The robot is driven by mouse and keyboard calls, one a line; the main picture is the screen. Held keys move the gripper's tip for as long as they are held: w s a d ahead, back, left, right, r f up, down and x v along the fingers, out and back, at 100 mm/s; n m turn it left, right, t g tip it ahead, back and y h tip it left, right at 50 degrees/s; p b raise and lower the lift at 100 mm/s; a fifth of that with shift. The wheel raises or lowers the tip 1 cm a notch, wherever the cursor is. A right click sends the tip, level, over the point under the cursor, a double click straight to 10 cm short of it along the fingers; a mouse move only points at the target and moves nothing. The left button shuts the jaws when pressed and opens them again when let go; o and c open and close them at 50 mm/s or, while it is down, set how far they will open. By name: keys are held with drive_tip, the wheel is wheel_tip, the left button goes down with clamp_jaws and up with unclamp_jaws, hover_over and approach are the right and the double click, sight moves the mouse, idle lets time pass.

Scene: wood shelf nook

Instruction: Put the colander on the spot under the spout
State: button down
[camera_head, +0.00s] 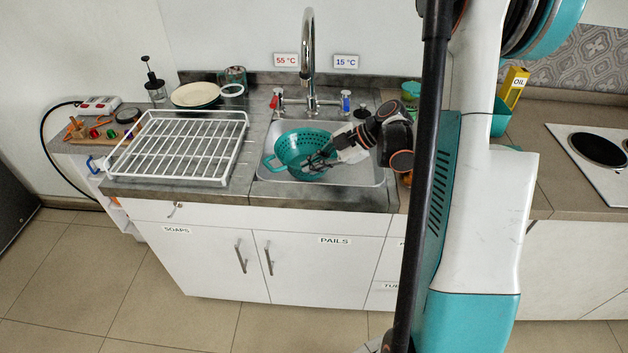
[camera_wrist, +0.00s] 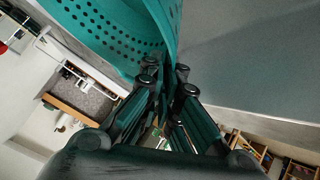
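The teal colander (camera_head: 292,150) is in the left part of the sink basin (camera_head: 352,174), tilted, with its perforated inside facing my camera. My gripper (camera_head: 318,160) reaches in from the right and meets the colander's right side. In the wrist view the fingers (camera_wrist: 165,85) close on the edge of the colander wall (camera_wrist: 110,30), with the wall between them. The tall chrome spout (camera_head: 308,45) arches above the back of the sink, with the colander below and in front of it. I cannot tell whether the colander touches the basin floor. No marked spot shows beneath the spout.
A white wire rack (camera_head: 185,147) stands on the counter left of the sink. Red (camera_head: 275,100) and blue (camera_head: 346,100) taps flank the spout. The basin's right part is partly hidden by my arm.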

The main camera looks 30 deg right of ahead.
sight(314, 176)
wheel_tip(314, 176, down, 4)
drive_tip(key=shift+f+b, duration=0.2)
drive_tip(key=shift+b, duration=0.7)
drive_tip(key=c, duration=1.8)
unclamp_jaws()
drive_tip(key=shift+r, duration=0.1)
drive_tip(key=p+v, duration=0.4)
drive_tip(key=v, duration=0.8)
drive_tip(key=shift+p, duration=0.35)
drive_tip(key=shift+a+r, duration=0.1)
drive_tip(key=shift+a, duration=0.05)
